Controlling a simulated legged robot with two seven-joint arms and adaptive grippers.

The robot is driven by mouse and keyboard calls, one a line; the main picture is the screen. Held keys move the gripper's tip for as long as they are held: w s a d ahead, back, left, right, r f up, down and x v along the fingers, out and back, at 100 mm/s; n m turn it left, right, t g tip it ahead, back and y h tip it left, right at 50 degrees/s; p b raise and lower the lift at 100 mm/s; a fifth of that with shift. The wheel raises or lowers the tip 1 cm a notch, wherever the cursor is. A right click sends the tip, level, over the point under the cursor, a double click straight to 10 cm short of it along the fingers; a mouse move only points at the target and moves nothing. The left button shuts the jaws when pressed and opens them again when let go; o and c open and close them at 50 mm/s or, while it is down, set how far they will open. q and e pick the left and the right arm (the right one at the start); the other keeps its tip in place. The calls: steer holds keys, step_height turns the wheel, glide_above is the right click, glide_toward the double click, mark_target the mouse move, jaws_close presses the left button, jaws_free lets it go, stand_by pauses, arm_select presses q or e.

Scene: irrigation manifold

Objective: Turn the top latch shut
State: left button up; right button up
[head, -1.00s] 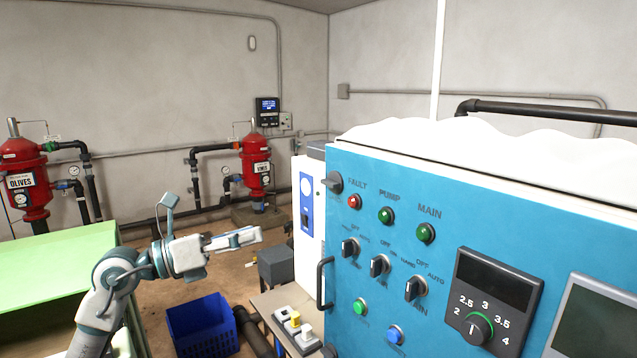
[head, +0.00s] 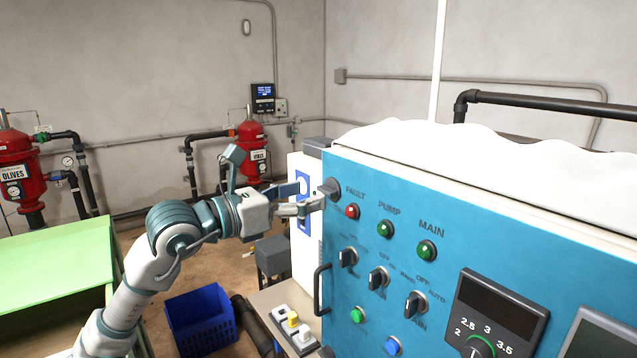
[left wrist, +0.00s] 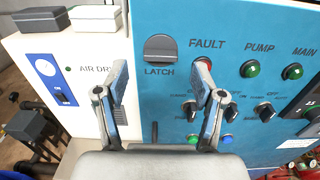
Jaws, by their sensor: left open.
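The top latch (head: 331,189) is a dark grey knob at the upper left corner of the blue panel door (head: 420,215). In the left wrist view the latch (left wrist: 160,49) shows as a round knob above the word LATCH, its bar lying level. My left gripper (head: 312,196) is open, its fingers pointing at the latch from the left. In the left wrist view the two fingers of the left gripper (left wrist: 160,85) stand apart, with the latch ahead between them and nothing held. I cannot tell whether a fingertip touches it. My right gripper is not in view.
A black door handle (head: 320,290) and several switches and lamps sit on the panel. A white air dryer box (head: 300,215) stands just left of it. A blue crate (head: 200,320) and green bin (head: 55,260) are lower left.

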mark_target(323, 190)
arm_select(q)
steer(key=shift+p+x, duration=0.3)
steer(key=shift+x, duration=0.9)
steer(key=shift+w+d, duration=0.35)
steer(key=shift+d, duration=0.1)
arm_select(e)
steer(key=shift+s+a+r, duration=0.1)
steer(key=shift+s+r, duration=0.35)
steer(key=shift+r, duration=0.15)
arm_select(q)
steer(key=shift+s, duration=0.1)
steer(key=c, duration=1.1)
steer(key=shift+c, duration=0.2)
